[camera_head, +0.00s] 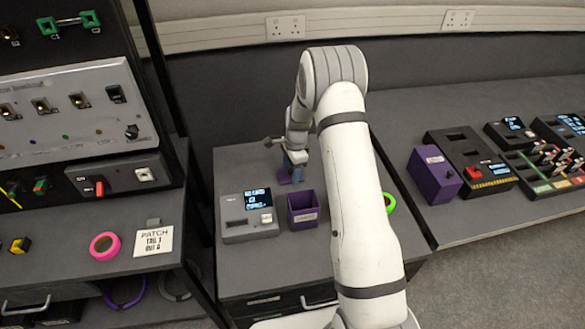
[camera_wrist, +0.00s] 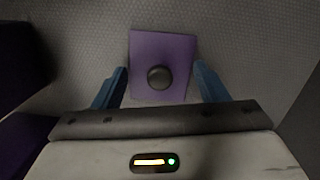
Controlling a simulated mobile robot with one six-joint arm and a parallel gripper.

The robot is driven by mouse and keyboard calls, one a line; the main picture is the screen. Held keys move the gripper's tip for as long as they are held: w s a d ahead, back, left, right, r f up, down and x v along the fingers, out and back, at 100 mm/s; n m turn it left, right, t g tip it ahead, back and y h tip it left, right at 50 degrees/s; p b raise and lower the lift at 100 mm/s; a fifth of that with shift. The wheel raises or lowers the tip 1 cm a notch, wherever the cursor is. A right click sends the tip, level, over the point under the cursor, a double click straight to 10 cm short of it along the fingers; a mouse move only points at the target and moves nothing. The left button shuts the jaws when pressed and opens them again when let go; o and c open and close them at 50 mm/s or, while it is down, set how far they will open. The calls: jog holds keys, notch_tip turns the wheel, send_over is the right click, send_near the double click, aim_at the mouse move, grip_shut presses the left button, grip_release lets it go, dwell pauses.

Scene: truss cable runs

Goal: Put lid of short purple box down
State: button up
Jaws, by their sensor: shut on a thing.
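The purple lid (camera_wrist: 146,51) is a flat square plate with a round dark knob (camera_wrist: 160,78); it lies between the two blue fingers of my gripper (camera_wrist: 160,72) in the wrist view. My gripper is shut on it. In the head view the lid (camera_head: 284,177) shows under my gripper (camera_head: 292,163), partly hidden, close to the bench top behind the open box. I cannot tell whether it touches the bench. The open purple box (camera_head: 303,217), with a pale label on its front, stands just in front of it.
A grey device with a screen (camera_head: 248,222) stands left of the open box. A green ring (camera_head: 390,203) lies right of my arm. Another purple box (camera_head: 433,175) and dark panels stand on the right bench. Bare bench (camera_head: 235,165) shows behind the device.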

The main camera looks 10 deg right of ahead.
jog(key=shift+f, duration=0.25)
jog(key=o, duration=1)
jog(key=shift+r, duration=0.1)
jog(key=shift+c, duration=0.2)
jog(key=s+d+r+n+b, duration=0.1)
jog(key=s+r+n, duration=0.15)
jog(key=r, duration=0.75)
jog(key=s+r+n+b, duration=0.1)
jog(key=s+r, duration=0.2)
jog(key=r, duration=0.7)
jog(key=s+r+n+t, duration=0.1)
jog(key=s+n, duration=0.3)
jog(key=s, duration=0.5)
jog(key=s+r+n+t+h, duration=0.1)
jog(key=s+r+n, duration=0.3)
jog(key=s, duration=0.6)
jog(key=s+r+n+t, duration=0.1)
jog(key=s+r+n, duration=0.2)
jog(key=s, duration=0.6)
jog(key=shift+s+r+n, duration=0.15)
jog(key=shift+s+n, duration=0.2)
jog(key=shift+n, duration=0.3)
